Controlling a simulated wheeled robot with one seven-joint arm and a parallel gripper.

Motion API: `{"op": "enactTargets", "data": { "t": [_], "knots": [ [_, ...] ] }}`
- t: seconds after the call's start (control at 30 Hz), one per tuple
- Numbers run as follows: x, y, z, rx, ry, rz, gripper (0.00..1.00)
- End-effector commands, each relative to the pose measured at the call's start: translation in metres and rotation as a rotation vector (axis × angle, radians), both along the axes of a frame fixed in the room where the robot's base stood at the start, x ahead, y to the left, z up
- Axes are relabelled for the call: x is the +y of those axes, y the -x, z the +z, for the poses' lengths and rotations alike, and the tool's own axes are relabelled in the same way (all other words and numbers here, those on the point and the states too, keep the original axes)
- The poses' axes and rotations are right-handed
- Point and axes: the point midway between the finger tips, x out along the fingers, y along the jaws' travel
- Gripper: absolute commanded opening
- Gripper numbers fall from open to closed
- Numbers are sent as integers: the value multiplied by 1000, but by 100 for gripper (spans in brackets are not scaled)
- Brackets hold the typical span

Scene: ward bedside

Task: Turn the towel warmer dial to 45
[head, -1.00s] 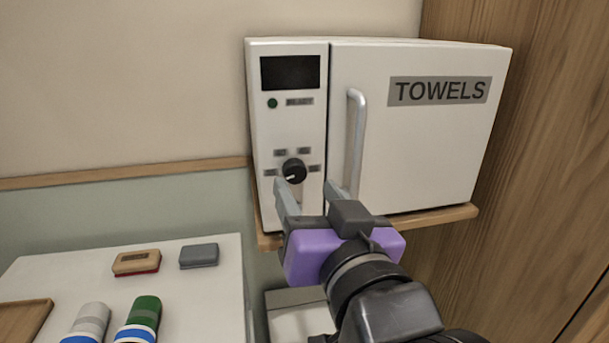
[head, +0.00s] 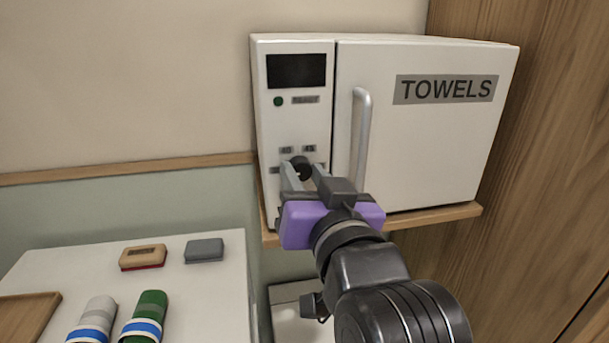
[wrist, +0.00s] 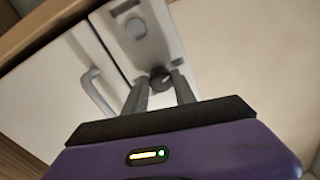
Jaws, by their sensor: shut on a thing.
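The towel warmer (head: 420,140) is a white box with a dark display and a green light on its left panel. Its black dial (head: 301,165) sits low on that panel, with small labels around it; 40 and 45 seem to be the upper two. My gripper (head: 304,174) has its two grey fingers on either side of the dial and is shut on it. In the wrist view the dial (wrist: 159,77) shows between the fingertips. The dial's pointer mark is hidden, so I cannot tell its setting.
The warmer's door handle (head: 360,135) stands just right of my gripper. The warmer rests on a wooden shelf (head: 430,220). At lower left, a white table (head: 210,290) holds two rolled items, two small blocks and a wooden tray (head: 25,315).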

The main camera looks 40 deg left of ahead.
Motion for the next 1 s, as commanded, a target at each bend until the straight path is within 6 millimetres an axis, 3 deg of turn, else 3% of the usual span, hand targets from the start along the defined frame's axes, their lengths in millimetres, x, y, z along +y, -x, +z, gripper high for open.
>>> {"op": "enactTargets", "data": {
  "t": [0.47,1.0],
  "knots": [
    [0,0,1,101,-84,1,0],
    [1,1,1,476,-401,0,0]
  ]
}}
